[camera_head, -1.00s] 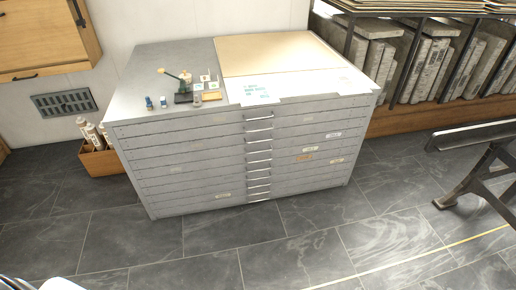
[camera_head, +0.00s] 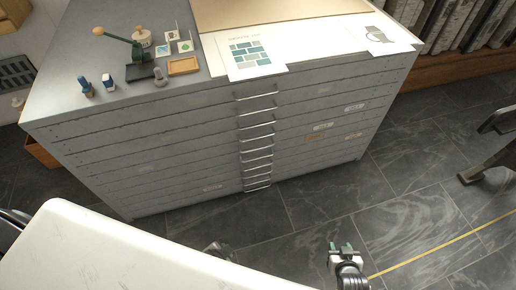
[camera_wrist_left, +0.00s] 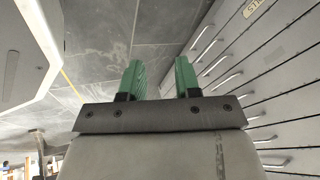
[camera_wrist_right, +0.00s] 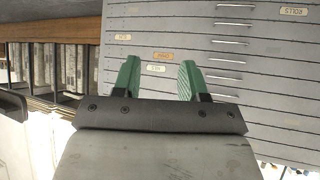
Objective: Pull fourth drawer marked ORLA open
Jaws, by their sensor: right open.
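The grey flat-file cabinet (camera_head: 120,150) stands ahead with several wide, shallow drawers, all shut. A column of silver bar handles (camera_head: 257,111) runs down the middle of its front. Small tags include an orange one (camera_head: 314,138) right of the handles; I cannot read ORLA on any. My right gripper (camera_head: 342,247) is open and empty, low in front of the cabinet and right of the handles, touching nothing. My left gripper (camera_wrist_left: 158,78) is open and empty in its wrist view, with the drawer fronts to its right. It is mostly hidden in the head view.
Stamps, a small press and cards (camera_head: 185,46) lie on the cabinet top beside printed sheets (camera_head: 250,55). A wooden box (camera_head: 38,152) is on the floor at left. A dark metal stand (camera_head: 490,160) is at right. The tiled floor (camera_head: 420,150) between is clear.

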